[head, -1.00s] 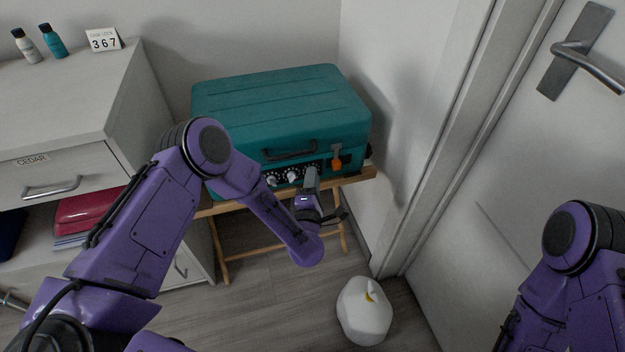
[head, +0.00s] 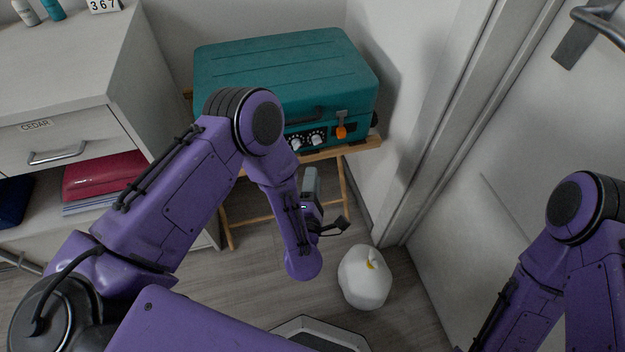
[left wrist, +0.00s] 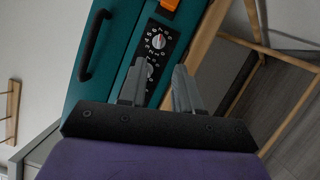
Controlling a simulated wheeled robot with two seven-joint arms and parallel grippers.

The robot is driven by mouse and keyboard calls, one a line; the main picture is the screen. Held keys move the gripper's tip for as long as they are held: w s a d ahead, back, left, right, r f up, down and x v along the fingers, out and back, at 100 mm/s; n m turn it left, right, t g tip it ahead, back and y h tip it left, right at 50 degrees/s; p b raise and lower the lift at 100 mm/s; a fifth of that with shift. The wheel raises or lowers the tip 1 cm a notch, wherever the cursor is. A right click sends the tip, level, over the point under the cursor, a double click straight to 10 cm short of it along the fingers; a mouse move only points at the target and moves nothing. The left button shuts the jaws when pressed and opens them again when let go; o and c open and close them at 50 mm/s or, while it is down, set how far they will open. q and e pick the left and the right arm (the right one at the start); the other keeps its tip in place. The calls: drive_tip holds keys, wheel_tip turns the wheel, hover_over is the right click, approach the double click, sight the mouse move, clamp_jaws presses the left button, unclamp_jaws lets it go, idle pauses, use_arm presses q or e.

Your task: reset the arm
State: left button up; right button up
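My left arm comes in from the left in the head view, its elbow raised and its forearm hanging down. My left gripper (head: 312,188) is in front of the wooden stand, below the teal case (head: 285,75), partly hidden by its own wrist. In the left wrist view, the two grey fingers (left wrist: 160,90) are apart with nothing between them. The case's black handle (left wrist: 97,45) and a numbered dial (left wrist: 158,41) show beyond them. My right arm shows at the right edge of the head view; its gripper is out of the picture.
The case rests on a wooden folding stand (head: 346,195). A white rounded container (head: 364,278) with a yellow mark stands on the floor. A white cabinet (head: 65,60) is at left, a door (head: 540,160) at right.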

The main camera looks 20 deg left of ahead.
use_arm(q)
drive_tip(key=shift+s, duration=0.1)
idle(0.4)
wheel_tip(320, 180, down, 5)
drive_tip(key=s+d+m+g+h, duration=0.2)
drive_tip(key=m+g+h, duration=0.15)
drive_tip(key=m, duration=0.45)
drive_tip(key=s+a+f+m+g+y, duration=0.1)
drive_tip(key=s+a+f+m+g, duration=0.35)
drive_tip(key=s, duration=0.35)
drive_tip(key=s+a+f+m+g, duration=0.4)
drive_tip(key=s+a+f+g, duration=0.15)
drive_tip(key=s, duration=0.35)
drive_tip(key=s+a+g+y, duration=0.2)
drive_tip(key=s+a, duration=0.4)
drive_tip(key=s, duration=0.1)
wheel_tip(320, 180, up, 12)
drive_tip(key=a+p, duration=0.1)
drive_tip(key=p, duration=1.1)
drive_tip(key=shift+s+a+f, duration=0.15)
drive_tip(key=shift+s+f, duration=0.05)
drive_tip(key=shift+s, duration=0.1)
